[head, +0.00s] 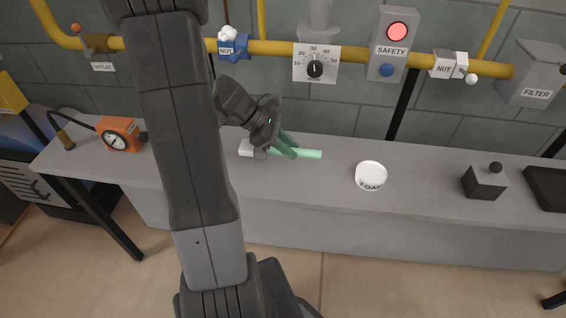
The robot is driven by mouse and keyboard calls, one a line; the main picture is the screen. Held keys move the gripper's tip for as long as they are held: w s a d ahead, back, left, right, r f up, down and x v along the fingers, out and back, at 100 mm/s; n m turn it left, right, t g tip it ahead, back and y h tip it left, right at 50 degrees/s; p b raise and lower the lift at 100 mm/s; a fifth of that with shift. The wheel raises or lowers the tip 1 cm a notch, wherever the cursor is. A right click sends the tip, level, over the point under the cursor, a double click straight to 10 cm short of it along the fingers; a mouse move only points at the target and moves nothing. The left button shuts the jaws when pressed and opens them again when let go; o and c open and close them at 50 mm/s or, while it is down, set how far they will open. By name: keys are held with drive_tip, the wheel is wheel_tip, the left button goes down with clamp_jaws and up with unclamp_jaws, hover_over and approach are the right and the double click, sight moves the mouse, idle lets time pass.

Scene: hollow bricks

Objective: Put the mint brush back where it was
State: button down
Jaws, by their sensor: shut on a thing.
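The mint brush (308,154) has a pale green handle that points right and lies level, at or just above the grey bench top (330,197). My gripper (284,150) reaches down from the upper left and is shut on the mint brush. A small whitish block (246,148) shows just left of the fingers; I cannot tell whether it is the brush's head or a separate thing. Part of the brush is hidden behind the fingers.
A white cup marked FOAM (370,176) stands right of the brush. An orange gauge (119,135) stands at the left. A yellow pipe (275,47) with valves, a dial and a safety box (392,45) runs along the wall behind.

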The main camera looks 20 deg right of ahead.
drive_tip(key=shift+f+b, duration=0.35)
drive_tip(key=shift+f, duration=2.9)
drive_tip(key=shift+f, duration=0.1)
drive_tip(key=c, duration=1.3)
unclamp_jaws()
drive_tip(key=shift+o, duration=0.2)
drive_tip(key=shift+w+a+r, duration=0.15)
drive_tip(key=shift+r, duration=0.25)
drive_tip(key=p+v, duration=0.1)
drive_tip(key=v, duration=1)
drive_tip(key=shift+a+r, duration=0.1)
drive_tip(key=shift+a, duration=0.05)
